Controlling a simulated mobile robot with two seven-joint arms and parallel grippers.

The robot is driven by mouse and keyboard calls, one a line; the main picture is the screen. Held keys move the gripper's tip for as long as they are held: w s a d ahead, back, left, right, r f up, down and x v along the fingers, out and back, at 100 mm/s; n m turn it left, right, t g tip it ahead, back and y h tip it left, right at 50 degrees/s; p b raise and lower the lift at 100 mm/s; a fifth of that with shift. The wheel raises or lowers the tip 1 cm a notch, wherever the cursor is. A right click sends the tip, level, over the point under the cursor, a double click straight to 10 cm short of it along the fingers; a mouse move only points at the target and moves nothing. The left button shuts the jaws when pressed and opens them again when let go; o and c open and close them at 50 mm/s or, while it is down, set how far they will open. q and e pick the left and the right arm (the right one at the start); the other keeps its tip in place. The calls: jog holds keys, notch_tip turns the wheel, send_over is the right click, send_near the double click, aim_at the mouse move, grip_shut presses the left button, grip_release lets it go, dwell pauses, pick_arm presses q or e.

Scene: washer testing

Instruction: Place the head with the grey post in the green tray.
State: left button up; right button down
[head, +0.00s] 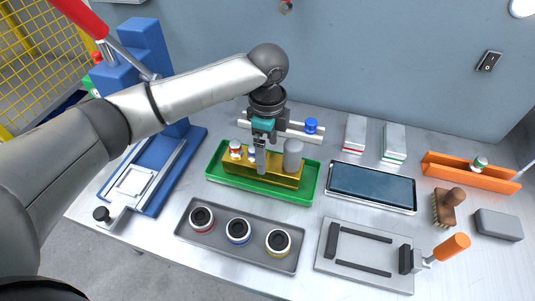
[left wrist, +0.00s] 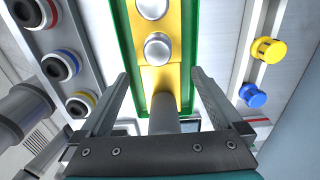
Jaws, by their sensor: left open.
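The green tray (head: 218,181) lies mid-table in the head view, and its rim shows in the left wrist view (left wrist: 123,50). A gold block (head: 230,165) stands in it, carrying a red-banded white head (head: 235,149) at its left and a thick grey post (head: 292,156) at its right. In the left wrist view the grey post (left wrist: 164,115) appears between my fingers, with round silver tops (left wrist: 157,48) beyond it. My left gripper (head: 261,170) is over the gold block, its fingers (left wrist: 160,76) apart with nothing held. It partly hides the block's middle. My right gripper is not in view.
A dark tray (head: 218,234) with three ringed parts lies in front. A white rail (head: 290,133) with a blue knob (head: 311,125) is behind. A tablet (head: 371,187), clamp plate (head: 365,254), brush (head: 443,209) and orange tray (head: 465,172) are right; a blue press (head: 147,45) is left.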

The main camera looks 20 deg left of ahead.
aim_at(267, 162)
pick_arm(q)
notch_tip(267, 162, up, 9)
jog(key=p, duration=0.1)
jog(key=shift+s, duration=0.1)
dwell(2.5)
